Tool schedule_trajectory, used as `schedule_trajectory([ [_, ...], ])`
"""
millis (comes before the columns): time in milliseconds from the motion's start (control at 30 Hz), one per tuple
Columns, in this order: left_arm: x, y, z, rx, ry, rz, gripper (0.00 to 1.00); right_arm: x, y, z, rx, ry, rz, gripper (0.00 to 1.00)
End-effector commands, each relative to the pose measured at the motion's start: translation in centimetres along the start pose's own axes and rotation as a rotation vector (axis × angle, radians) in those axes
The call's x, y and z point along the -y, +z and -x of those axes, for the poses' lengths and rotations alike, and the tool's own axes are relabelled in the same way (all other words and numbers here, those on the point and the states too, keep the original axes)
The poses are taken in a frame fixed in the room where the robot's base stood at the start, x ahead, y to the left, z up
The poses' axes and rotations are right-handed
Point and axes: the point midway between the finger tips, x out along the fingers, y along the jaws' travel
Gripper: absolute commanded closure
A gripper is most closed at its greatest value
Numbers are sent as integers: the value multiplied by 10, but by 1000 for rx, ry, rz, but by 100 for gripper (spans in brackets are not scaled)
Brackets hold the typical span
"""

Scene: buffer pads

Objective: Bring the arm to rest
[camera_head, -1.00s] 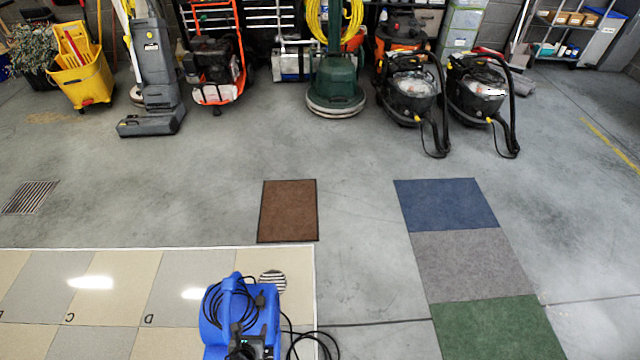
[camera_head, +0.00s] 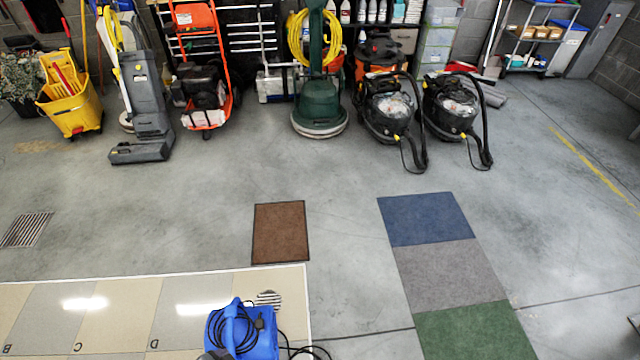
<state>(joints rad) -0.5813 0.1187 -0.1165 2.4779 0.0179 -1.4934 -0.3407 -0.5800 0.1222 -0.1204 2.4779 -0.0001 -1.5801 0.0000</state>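Neither of my grippers can be made out in the head view. A small dark grey shape sits at the bottom edge in front of the blue machine (camera_head: 262,345); I cannot tell what it is. Another small piece shows at the right edge, low down, and is cut off by the frame. No buffer pads can be made out. A green floor buffer (camera_head: 320,100) with a yellow coiled cord stands upright at the back.
A brown mat (camera_head: 280,233) lies mid-floor. Blue (camera_head: 428,218), grey (camera_head: 450,273) and green (camera_head: 475,333) mats form a strip at right. A yellow mop bucket (camera_head: 70,108), upright vacuum (camera_head: 148,100) and two black vacuums (camera_head: 388,108) stand behind. Floor between is clear.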

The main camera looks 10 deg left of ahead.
Motion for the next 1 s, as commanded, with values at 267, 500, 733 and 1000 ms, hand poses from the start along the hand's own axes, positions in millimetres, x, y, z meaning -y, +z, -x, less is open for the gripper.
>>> schedule_trajectory([
  [267,-1,-1,43,83,16,322,29,-1,-11,38,10,-3,-4,40],
  [500,11,-28,110,83,16,320,29,-3,-37,114,-5,-3,-4,40],
  [733,23,-56,185,82,17,320,29,-6,-61,190,-4,-3,-4,40],
  [1000,38,-89,270,82,17,319,29,-10,-89,278,-3,-2,-4,40],
])
